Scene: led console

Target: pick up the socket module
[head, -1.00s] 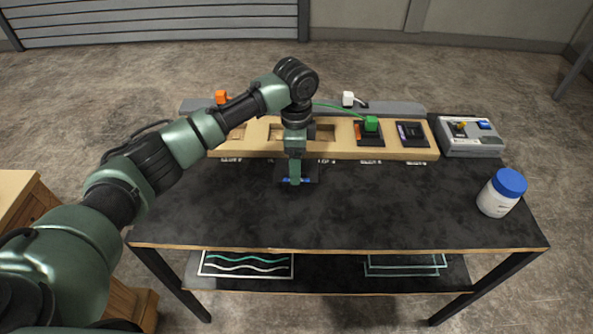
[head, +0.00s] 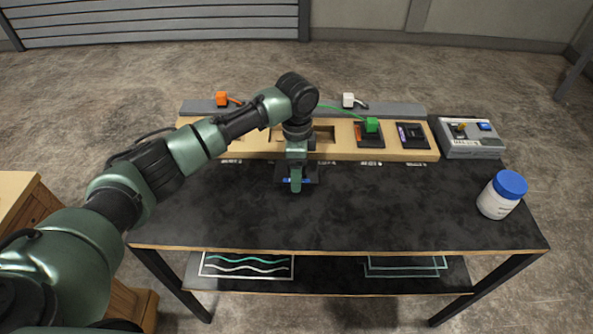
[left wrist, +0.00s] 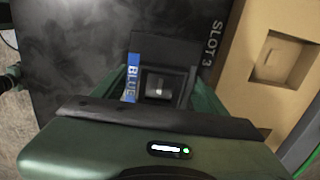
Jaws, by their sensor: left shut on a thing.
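The socket module is a dark square block with a blue strip reading "BLUE". In the head view it (head: 312,174) is at the front edge of the wooden rack (head: 340,154), partly hidden by my left gripper (head: 296,186). In the left wrist view the module (left wrist: 165,54) sits between the fingers, with a square socket in its middle. My left gripper is shut on it. I cannot tell whether the module is clear of the tabletop. My right gripper is not in view.
The rack holds a module with a green plug (head: 371,124) and another dark module (head: 411,135). An orange plug (head: 222,98) and a white plug (head: 348,100) are behind. A console (head: 470,140) and blue-lidded jar (head: 501,194) stand right. The front tabletop (head: 400,215) is clear.

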